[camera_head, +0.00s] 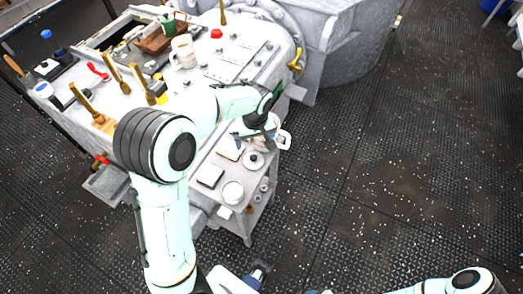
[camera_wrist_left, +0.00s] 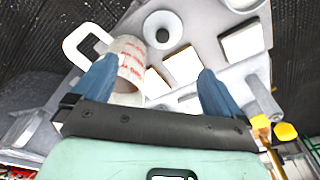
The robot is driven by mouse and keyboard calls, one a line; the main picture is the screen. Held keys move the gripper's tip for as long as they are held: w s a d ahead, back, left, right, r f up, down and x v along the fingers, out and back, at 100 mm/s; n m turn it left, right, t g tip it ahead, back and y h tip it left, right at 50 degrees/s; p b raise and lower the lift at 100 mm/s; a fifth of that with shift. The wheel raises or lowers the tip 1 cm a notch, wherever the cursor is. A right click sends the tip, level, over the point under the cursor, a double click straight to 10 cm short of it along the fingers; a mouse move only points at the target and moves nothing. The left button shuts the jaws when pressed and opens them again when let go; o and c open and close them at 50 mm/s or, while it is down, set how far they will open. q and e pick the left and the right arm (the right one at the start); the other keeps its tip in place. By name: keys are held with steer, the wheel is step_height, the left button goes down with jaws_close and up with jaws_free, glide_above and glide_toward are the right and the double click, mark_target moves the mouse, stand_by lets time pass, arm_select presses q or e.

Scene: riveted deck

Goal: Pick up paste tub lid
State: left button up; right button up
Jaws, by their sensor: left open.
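My left gripper (camera_head: 257,142) is open above the far end of a small grey side table. Its blue fingers (camera_wrist_left: 156,84) show apart in the left wrist view. A white round piece with a dark centre (camera_head: 254,162), which may be the paste tub lid, lies on the table just beyond the fingers; it also shows in the wrist view (camera_wrist_left: 163,30). I cannot tell for certain that it is the lid. A second white round thing (camera_head: 233,191), perhaps the tub, stands nearer me. Nothing is seen held. My right gripper cannot be made out clearly.
A white mug with red print (camera_wrist_left: 130,62) is close beside the left finger in the wrist view. Flat square blocks (camera_head: 210,175) lie on the side table (camera_head: 247,226). The large grey machine (camera_head: 225,65) carries tools and brass handles. The dark floor at right is clear.

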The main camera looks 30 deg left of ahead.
arm_select(q)
glide_above(253, 157)
steer(key=f, duration=0.7)
steer(key=shift+s+d+b, duration=0.2)
steer(key=shift+d+b, duration=0.05)
steer(key=shift+b, duration=0.15)
steer(key=shift+w+a+f, duration=0.1)
steer(key=shift+w+f, duration=0.05)
steer(key=shift+f, duration=1.35)
steer(key=shift+w+a+f, duration=0.1)
steer(key=shift+f, duration=1.4)
steer(key=c, duration=0.9)
